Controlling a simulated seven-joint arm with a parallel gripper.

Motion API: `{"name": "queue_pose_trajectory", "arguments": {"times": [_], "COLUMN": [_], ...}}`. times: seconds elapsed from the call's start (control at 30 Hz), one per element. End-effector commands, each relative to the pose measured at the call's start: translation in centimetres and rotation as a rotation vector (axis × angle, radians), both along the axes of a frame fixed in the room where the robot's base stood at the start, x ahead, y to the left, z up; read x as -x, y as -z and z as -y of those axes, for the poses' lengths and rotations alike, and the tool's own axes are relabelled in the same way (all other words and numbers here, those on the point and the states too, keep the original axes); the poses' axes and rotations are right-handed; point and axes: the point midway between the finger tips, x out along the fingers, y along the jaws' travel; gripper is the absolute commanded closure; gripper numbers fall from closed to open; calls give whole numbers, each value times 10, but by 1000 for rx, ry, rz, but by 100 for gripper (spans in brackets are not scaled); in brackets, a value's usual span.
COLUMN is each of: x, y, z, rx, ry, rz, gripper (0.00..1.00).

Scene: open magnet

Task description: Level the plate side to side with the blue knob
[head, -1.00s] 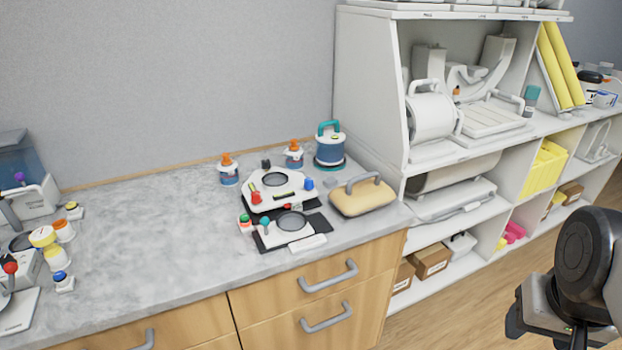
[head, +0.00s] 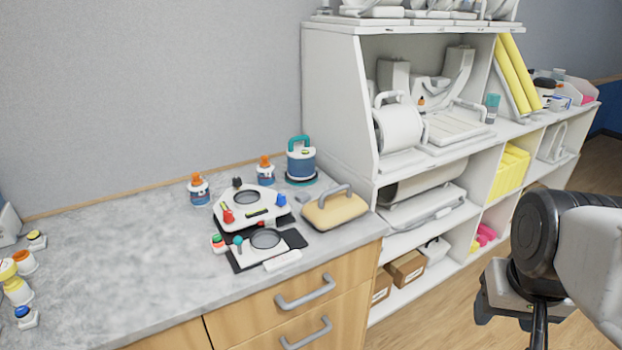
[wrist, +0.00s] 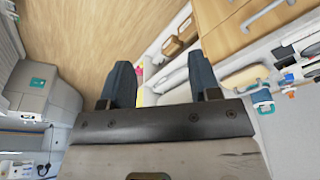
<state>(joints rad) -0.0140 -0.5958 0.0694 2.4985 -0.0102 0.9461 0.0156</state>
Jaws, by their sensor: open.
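The white plate (head: 243,205) stands on the counter in the head view, with a round opening in it. The blue knob (head: 281,200) is at its right end and a red knob (head: 228,216) is at its front left. A dark knob (head: 237,184) is at the back. Whether the plate is tilted is too small to tell. My gripper (head: 510,318) is at the lower right, over the floor, well apart from the plate. In the wrist view its two dark fingers (wrist: 160,88) are spread with nothing between them.
A second white plate (head: 286,240) on a dark mat lies in front. A tan padded block (head: 335,210) with a grey handle is right of the plate. Orange-capped bottles (head: 198,190) and a blue canister (head: 301,163) stand behind. The counter's middle (head: 130,260) is clear. Shelves (head: 420,205) stand at right.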

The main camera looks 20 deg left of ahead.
Motion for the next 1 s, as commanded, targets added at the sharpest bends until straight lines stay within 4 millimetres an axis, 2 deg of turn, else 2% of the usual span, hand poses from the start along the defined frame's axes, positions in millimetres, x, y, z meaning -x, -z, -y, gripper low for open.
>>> {"name": "queue_pose_trajectory", "arguments": {"times": [0.47, 0.77, 1.0], "x": [-99, -165, -216], "y": [-32, -41, -42], "z": [-45, -86, -127], "rx": [3, 7, 11], "ry": [-110, -183, -242], "rz": [-42, -68, -90], "gripper": [43, 43, 43]}}
